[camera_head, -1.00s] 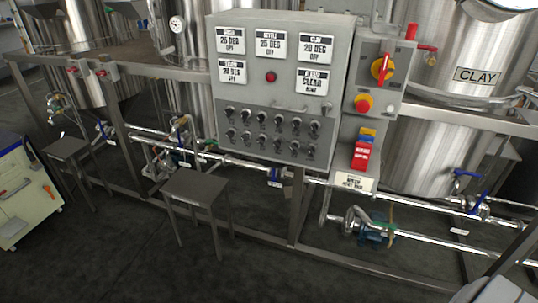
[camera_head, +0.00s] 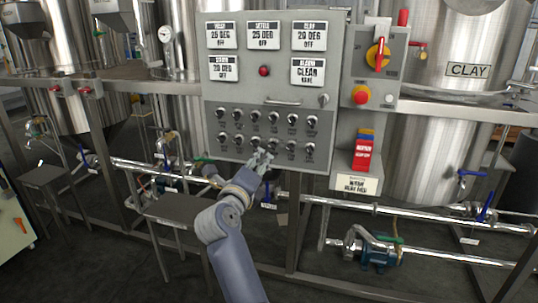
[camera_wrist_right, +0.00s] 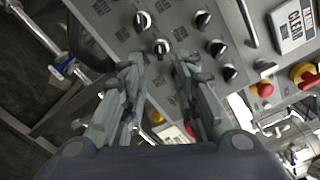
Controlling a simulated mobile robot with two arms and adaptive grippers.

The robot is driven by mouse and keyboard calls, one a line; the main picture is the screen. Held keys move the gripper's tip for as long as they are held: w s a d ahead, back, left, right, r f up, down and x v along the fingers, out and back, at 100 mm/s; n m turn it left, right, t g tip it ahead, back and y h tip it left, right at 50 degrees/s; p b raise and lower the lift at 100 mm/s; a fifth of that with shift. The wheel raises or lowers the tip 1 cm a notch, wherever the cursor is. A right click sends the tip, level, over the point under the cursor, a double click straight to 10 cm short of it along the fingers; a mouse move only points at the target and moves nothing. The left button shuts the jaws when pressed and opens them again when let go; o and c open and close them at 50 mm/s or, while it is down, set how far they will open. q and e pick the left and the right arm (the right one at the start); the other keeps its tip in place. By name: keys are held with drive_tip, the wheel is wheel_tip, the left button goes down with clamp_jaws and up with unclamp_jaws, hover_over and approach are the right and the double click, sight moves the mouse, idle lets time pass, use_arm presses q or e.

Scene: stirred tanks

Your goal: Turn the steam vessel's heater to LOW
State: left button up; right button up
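The grey control panel (camera_head: 215,112) stands ahead with two rows of small dark knobs (camera_head: 256,115). Its display labels include a lower-left one (camera_head: 223,69) that seems to read STEAM, 20 DEG, OFF. Which knob is the steam heater's cannot be read. My right gripper (camera_head: 262,157) is at the lower knob row, near its middle, and hides part of it. In the right wrist view its two fingers (camera_wrist_right: 160,66) are apart with nothing between them. A knob (camera_wrist_right: 161,47) shows just beyond the fingertips, with others around it. My left gripper is not in view.
A red-and-yellow rotary switch (camera_head: 377,54) and a yellow-red push button (camera_head: 361,95) are on the box at right. A grey stool (camera_head: 185,208) stands below the panel. Pipes and a blue pump (camera_head: 380,254) run low. The CLAY tank (camera_head: 470,45) is at right.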

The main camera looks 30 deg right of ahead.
sight(270, 146)
drive_tip(key=b+x, duration=0.1)
drive_tip(key=x, duration=0.8)
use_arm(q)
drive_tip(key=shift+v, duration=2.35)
use_arm(e)
drive_tip(key=shift+w+d, duration=0.35)
drive_tip(key=shift+d, duration=0.1)
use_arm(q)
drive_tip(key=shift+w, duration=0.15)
use_arm(e)
clamp_jaws()
